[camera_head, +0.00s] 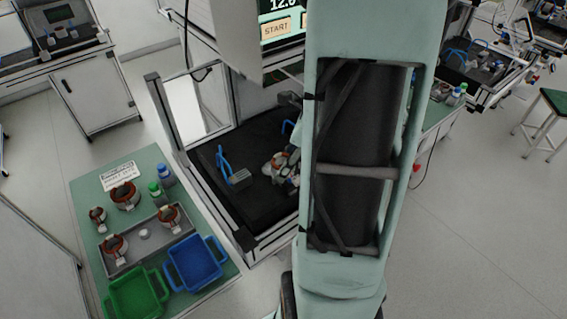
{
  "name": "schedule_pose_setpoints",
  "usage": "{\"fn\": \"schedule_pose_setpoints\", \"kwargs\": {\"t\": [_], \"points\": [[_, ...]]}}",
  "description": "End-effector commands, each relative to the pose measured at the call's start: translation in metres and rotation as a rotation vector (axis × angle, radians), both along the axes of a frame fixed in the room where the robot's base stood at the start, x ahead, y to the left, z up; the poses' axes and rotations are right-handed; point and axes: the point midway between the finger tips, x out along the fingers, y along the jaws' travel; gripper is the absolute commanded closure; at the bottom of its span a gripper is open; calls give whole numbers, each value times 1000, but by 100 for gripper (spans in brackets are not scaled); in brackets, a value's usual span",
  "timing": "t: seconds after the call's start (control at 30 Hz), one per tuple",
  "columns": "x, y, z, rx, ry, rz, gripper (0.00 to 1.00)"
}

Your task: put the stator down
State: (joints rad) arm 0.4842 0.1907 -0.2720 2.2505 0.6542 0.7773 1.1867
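A stator with copper-coloured windings (280,162) shows over the black floor of the test station (258,205), just left of my arm. Its right side is partly hidden. My gripper (293,176) seems to be at its right edge, but my arm covers most of it. I cannot tell whether the fingers are closed on the stator, or whether the stator rests on the surface. Other stators are on the green table: a large one (125,195) and a small one (97,214) at the back, and two (170,215) (115,247) in a grey tray (145,259).
A grey block with a blue handle (238,178) stands left of the stator in the frame-walled station. The green table (87,190) holds a blue bin (195,264), a green bin (138,294), bottles (164,174) and a sign (118,175).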

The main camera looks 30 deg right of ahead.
Motion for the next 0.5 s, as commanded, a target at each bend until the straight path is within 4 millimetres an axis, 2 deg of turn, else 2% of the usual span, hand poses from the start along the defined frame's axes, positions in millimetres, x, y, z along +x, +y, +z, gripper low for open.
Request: {"fn": "schedule_pose_setpoints", "kwargs": {"t": [0.4,0.5], "points": [[-1,-3,5,0,-2,6,97],[2,1,4,-1,0,54,97]]}}
